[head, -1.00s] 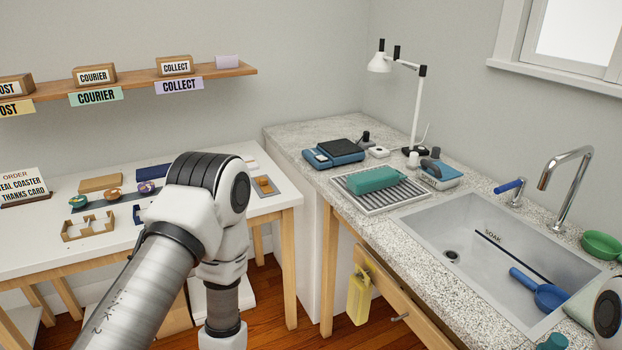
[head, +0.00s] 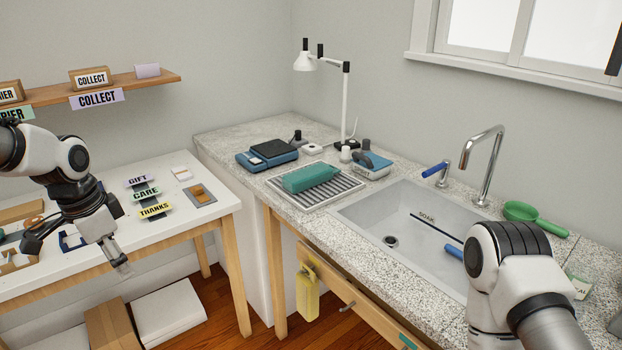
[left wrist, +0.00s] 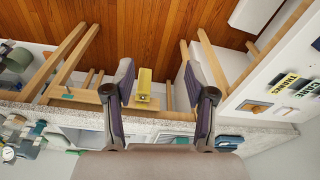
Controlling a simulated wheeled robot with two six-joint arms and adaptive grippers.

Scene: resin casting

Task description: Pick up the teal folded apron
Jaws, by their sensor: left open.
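The teal folded apron (head: 310,177) looks like a thick teal bundle. It lies on the ribbed drying rack (head: 342,194) on the speckled counter, left of the sink. My left gripper (head: 77,256) is at the left of the head view, over the white table's front edge, well apart from the apron. In the left wrist view my left gripper (left wrist: 158,75) has its two fingers spread with nothing between them. My right arm shows at the lower right, but its gripper is out of view.
A blue scale (head: 267,154), a white lamp (head: 346,100) and a blue-and-white device (head: 371,166) stand around the rack. The sink (head: 372,222) is to its right. A yellow item (head: 307,293) hangs at the counter front. Signs (head: 146,194) stand on the white table.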

